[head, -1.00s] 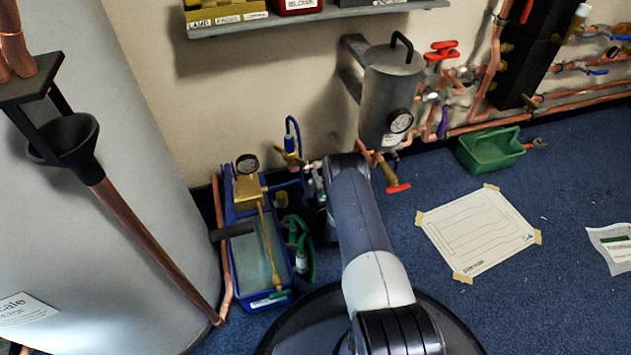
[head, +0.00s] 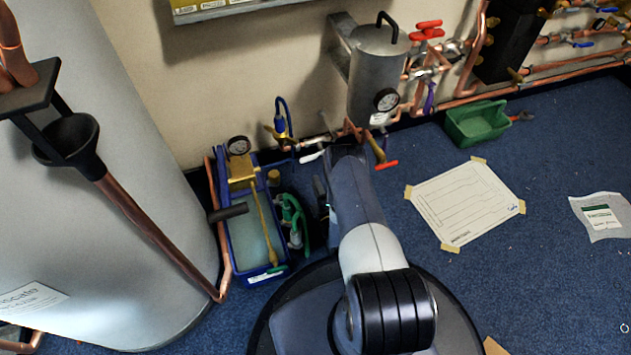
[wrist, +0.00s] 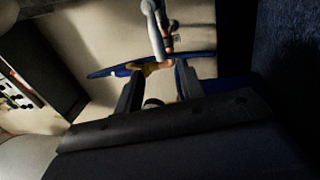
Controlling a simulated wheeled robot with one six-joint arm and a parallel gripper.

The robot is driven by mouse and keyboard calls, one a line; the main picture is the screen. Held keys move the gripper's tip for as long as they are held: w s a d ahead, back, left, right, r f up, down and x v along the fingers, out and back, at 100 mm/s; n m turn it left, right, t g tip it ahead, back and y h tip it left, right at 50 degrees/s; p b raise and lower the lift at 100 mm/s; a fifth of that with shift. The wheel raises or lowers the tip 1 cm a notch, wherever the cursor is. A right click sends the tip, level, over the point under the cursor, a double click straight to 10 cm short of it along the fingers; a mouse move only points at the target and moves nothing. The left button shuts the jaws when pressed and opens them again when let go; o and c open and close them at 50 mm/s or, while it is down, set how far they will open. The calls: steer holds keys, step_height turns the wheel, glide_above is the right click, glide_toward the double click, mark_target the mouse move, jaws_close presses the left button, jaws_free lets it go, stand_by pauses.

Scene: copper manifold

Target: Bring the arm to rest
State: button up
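My arm (head: 372,245) reaches forward and down from the bottom of the head view, over the dark blue carpet. Its far end hides my gripper there. In the wrist view my gripper (wrist: 158,72) shows two dark fingers standing apart. I see nothing clamped between the fingertips. A blue hose (wrist: 110,71) and a grey metal fitting (wrist: 157,30) lie beyond the fingers; I cannot tell how far off.
A blue test pump box (head: 232,245) with a gauge stands left of my arm. A grey cylinder (head: 370,75) and copper pipes hang on the wall ahead. A green tray (head: 478,122) and a taped white sheet (head: 465,200) lie right, with open carpet around.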

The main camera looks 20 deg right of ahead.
mark_target(307, 159)
steer(key=w+b, duration=0.1)
steer(key=w, duration=0.2)
steer(key=w+r+b, duration=0.1)
steer(key=w, duration=0.2)
steer(key=w+r+b, duration=0.1)
steer(key=w, duration=0.3)
steer(key=shift+w+b, duration=0.1)
steer(key=shift+b, duration=0.25)
steer(key=shift+w, duration=0.25)
steer(key=shift+r, duration=0.15)
steer(key=s+f+p, duration=0.2)
steer(key=s+p, duration=0.2)
steer(key=s, duration=0.6)
steer(key=w+b, duration=0.1)
steer(key=w, duration=0.2)
steer(key=w+r+b, duration=0.1)
steer(key=w+b, duration=0.1)
steer(key=w, duration=0.2)
steer(key=w+b, duration=0.1)
steer(key=w, duration=0.2)
steer(key=shift+w+r, duration=0.15)
steer(key=shift+r, duration=0.2)
steer(key=shift+r+m+h, duration=0.4)
steer(key=shift+r+m, duration=0.2)
steer(key=shift+m, duration=0.5)
